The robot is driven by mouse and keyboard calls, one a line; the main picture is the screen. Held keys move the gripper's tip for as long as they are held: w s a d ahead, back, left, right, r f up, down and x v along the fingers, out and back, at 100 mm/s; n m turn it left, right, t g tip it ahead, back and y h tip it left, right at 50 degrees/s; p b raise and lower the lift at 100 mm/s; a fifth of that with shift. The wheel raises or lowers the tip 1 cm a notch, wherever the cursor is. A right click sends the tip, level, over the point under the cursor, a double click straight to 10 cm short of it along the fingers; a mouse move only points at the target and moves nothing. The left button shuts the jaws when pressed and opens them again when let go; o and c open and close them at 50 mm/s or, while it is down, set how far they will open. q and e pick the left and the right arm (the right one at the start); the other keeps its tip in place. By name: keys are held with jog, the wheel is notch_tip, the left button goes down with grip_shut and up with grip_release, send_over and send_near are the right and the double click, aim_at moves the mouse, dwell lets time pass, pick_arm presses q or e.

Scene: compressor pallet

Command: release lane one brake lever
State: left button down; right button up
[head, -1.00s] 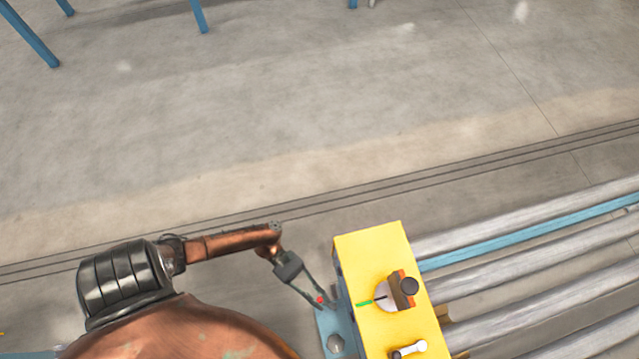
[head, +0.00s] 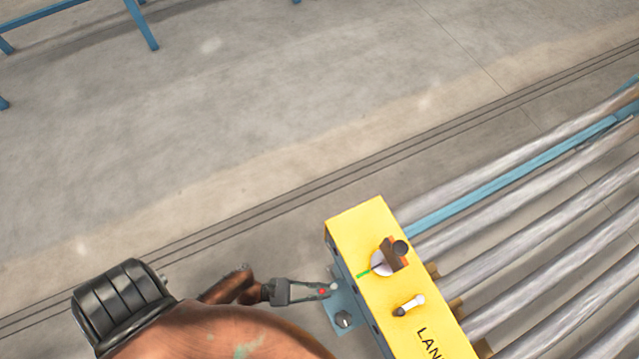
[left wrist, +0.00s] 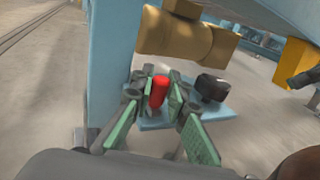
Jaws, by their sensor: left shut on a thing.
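My left gripper (head: 325,290) is beside the left side of the yellow lane box (head: 360,225), low down by a blue foot plate. In the left wrist view, a small red knob (left wrist: 158,92) sits between the green finger pads, and the gripper is shut on it. The same red knob shows as a small red spot in the head view (head: 322,291). My right gripper is not in view.
Metal rollers (head: 540,235) run off to the right. Open floor lies beyond.

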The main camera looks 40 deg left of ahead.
pick_arm(q)
jog(key=shift+s+d+y, duration=0.1)
jog(key=shift+d+y, duration=0.05)
jog(key=shift+y, duration=0.15)
jog(key=c, duration=1.9)
grip_release()
jog(key=v, duration=1.2)
jog(key=shift+f, duration=0.15)
jog(key=shift+s, duration=0.1)
